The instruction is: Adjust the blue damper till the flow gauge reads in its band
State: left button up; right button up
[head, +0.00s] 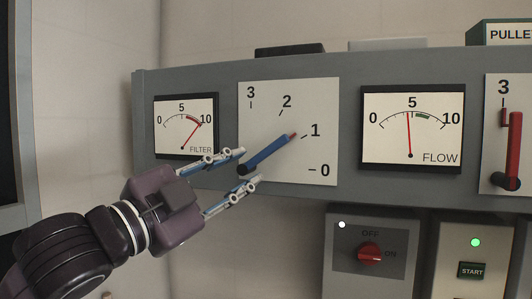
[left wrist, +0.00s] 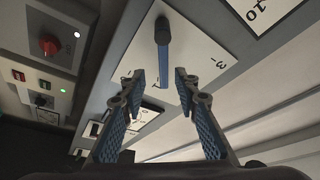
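The blue damper lever (head: 268,153) sits on a white plate (head: 318,100) marked 0 to 3. Its red tip points close to the 1. The flow gauge (head: 440,130) has its needle just left of the 5, left of the green band and outside it. My left gripper (head: 250,165) is open at the lever's lower left end, one finger above and one below in the head view. In the left wrist view, the blue lever (left wrist: 164,60) shows between the two spread fingers; I cannot tell whether either touches it. My right gripper is not in view.
The filter gauge (head: 185,125) is left of the plate, its needle in the red band. A red lever (head: 514,145) stands at the right. Below are an off/on switch box (head: 345,262) with a red knob and a box with a START button (head: 472,270).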

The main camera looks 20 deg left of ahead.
aim_at(264, 154)
pick_arm(q)
jog(key=p+x, duration=0.1)
jog(key=x, duration=0.1)
jog(key=p+x, duration=0.1)
jog(key=x, duration=0.1)
jog(key=p+x, duration=0.1)
jog(key=x, duration=0.1)
jog(key=shift+w+d+r, duration=0.1)
jog(key=shift+r, duration=0.35)
jog(key=shift+w+d, duration=0.25)
jog(key=shift+w, duration=0.4)
jog(key=shift+c, duration=0.6)
grip_shut()
